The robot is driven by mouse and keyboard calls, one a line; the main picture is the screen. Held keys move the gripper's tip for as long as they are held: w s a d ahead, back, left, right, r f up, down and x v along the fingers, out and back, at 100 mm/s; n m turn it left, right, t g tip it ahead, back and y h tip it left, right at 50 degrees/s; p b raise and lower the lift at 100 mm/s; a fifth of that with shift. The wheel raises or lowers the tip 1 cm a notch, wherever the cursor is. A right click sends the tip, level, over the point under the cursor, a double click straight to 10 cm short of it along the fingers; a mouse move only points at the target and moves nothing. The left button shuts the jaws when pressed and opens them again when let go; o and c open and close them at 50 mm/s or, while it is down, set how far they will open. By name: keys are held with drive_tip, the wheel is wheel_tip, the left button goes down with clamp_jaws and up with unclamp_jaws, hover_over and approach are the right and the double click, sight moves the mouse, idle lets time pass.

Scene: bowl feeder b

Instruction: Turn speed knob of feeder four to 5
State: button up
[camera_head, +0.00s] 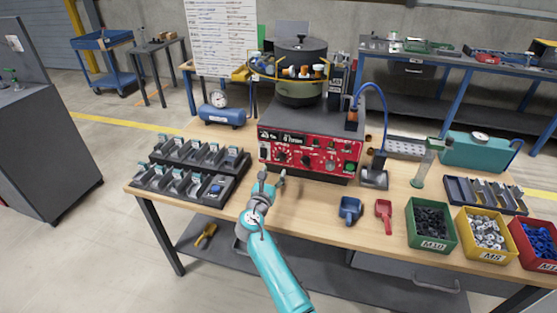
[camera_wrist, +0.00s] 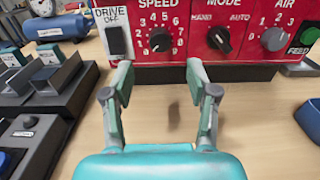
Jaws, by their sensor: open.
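The feeder's red control panel (camera_head: 312,150) faces me at the back of the workbench. Its black speed knob (camera_wrist: 160,40) sits under the word SPEED in the wrist view, inside a ring of white numbers; it is small in the head view (camera_head: 282,156). I cannot tell for sure which number the knob points at. My gripper (camera_wrist: 160,88) is open and empty, its two fingers spread below and in front of the speed knob, apart from the panel. In the head view my gripper (camera_head: 271,178) is just in front of the panel's left part.
Left of the speed knob is a black DRIVE switch (camera_wrist: 116,41). Right of it are the MODE knob (camera_wrist: 219,39), grey AIR knob (camera_wrist: 273,39) and green FEED button (camera_wrist: 309,36). Dark part trays (camera_head: 180,190) stand left. Blue (camera_head: 350,210) and red scoops (camera_head: 384,213) lie right.

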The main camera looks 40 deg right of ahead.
sight(280, 158)
drive_tip(key=x, duration=0.8)
drive_tip(key=shift+w+d, duration=0.1)
drive_tip(key=shift+c, duration=0.2)
clamp_jaws()
